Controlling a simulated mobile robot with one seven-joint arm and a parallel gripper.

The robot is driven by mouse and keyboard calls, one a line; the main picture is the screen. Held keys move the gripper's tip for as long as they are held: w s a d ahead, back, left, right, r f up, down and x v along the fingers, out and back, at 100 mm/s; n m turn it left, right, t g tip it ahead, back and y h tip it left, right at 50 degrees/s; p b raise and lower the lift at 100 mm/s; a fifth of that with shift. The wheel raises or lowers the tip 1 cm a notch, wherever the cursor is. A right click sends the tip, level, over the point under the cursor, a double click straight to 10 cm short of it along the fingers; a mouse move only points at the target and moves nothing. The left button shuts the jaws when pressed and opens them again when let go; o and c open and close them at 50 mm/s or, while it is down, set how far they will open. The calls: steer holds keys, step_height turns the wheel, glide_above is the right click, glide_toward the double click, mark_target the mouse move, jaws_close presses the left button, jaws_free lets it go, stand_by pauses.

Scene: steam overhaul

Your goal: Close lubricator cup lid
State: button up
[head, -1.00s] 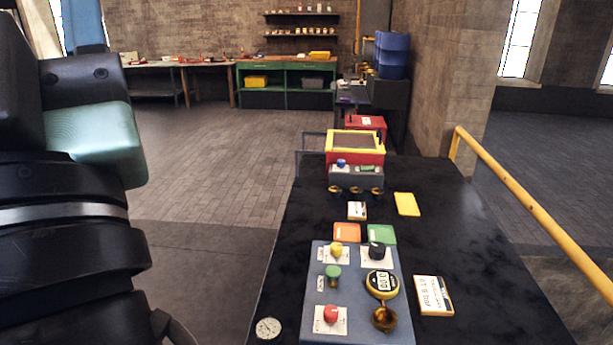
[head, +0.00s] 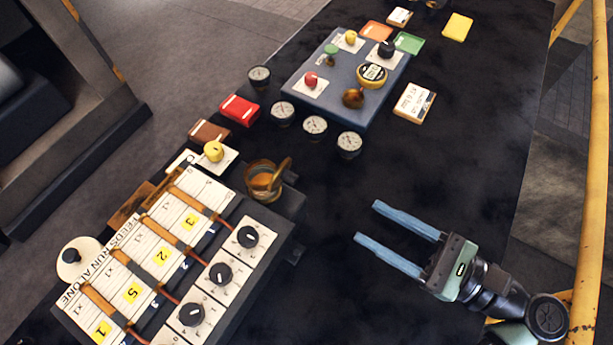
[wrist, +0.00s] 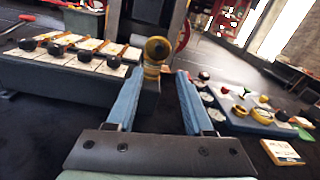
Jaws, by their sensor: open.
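The brass lubricator cup (head: 262,180) stands at the far right corner of the feed panel in the head view. Its round lid (head: 282,173) is open, tilted up on the cup's right side. In the wrist view the cup (wrist: 151,71) and its raised lid (wrist: 158,48) show straight ahead, beyond the fingertips. My gripper (head: 367,221) is open and empty, with blue fingers pointing left toward the cup. It is to the right of the cup, with a clear gap. Nothing is between the fingers in the wrist view (wrist: 158,80).
The feed panel (head: 165,235) carries black knobs and numbered yellow tags. Several gauges (head: 315,127) stand beyond the cup, before a blue-grey board (head: 340,85). A labelled box (head: 414,103) lies right of it. A yellow rail (head: 590,170) runs along the right. The black tabletop near my gripper is clear.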

mark_target(285, 179)
steer(key=p+x, duration=0.2)
steer(key=x, duration=1.1)
steer(key=shift+c, duration=0.2)
jaws_close()
